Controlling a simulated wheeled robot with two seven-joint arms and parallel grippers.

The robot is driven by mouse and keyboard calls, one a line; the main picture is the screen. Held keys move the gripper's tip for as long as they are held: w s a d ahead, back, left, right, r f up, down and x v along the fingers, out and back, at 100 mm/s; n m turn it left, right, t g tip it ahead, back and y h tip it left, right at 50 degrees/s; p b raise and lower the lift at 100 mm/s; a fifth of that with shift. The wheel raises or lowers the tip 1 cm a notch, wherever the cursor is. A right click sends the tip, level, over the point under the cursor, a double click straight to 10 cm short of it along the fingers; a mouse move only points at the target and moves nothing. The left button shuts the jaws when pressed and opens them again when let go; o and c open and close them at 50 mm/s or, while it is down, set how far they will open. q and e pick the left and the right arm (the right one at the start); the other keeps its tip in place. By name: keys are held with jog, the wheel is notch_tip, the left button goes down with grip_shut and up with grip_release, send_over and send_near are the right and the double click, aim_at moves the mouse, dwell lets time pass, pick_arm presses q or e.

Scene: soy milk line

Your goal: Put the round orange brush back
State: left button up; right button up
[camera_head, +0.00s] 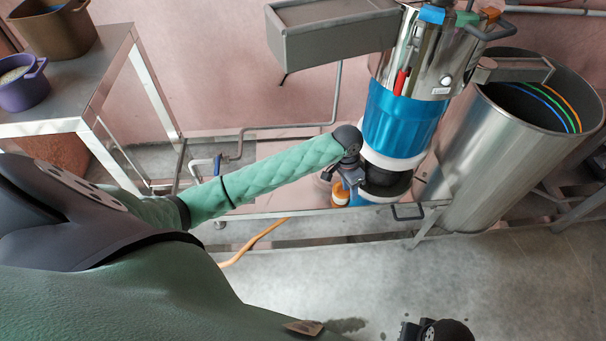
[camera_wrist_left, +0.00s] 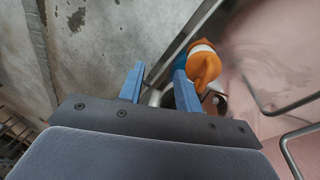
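The round orange brush (camera_wrist_left: 204,66), orange with a white band, shows in the left wrist view just beyond and to the right of my left gripper's right finger. In the head view, an orange and white piece of it (camera_head: 341,191) shows low beside the blue machine, partly hidden by my gripper. My left gripper (camera_wrist_left: 159,78) has its two blue fingers apart, with no brush between them. In the head view my left gripper (camera_head: 352,178) is at the machine's base, its fingers hard to make out. Part of my right arm's dark end shows at the bottom edge; its fingers cannot be made out.
The steel and blue machine (camera_head: 396,125) stands on a metal frame (camera_head: 290,212). A large steel drum (camera_head: 490,165) stands to its right. A steel table (camera_head: 95,85) with pots is at the upper left. An orange hose (camera_head: 255,240) hangs down to the floor.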

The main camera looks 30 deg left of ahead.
pick_arm(q)
jog(key=s+d+f, duration=0.2)
jog(key=s+d, duration=0.3)
jog(key=s, duration=0.5)
jog(key=s+a+n+t, duration=0.1)
jog(key=s+a+n, duration=0.1)
jog(key=s, duration=0.8)
jog(key=s+a+r+n+t+y, duration=0.1)
jog(key=s+a+n, duration=0.2)
jog(key=s, duration=0.8)
jog(key=shift+s+r, duration=0.2)
jog(key=shift+s, duration=0.05)
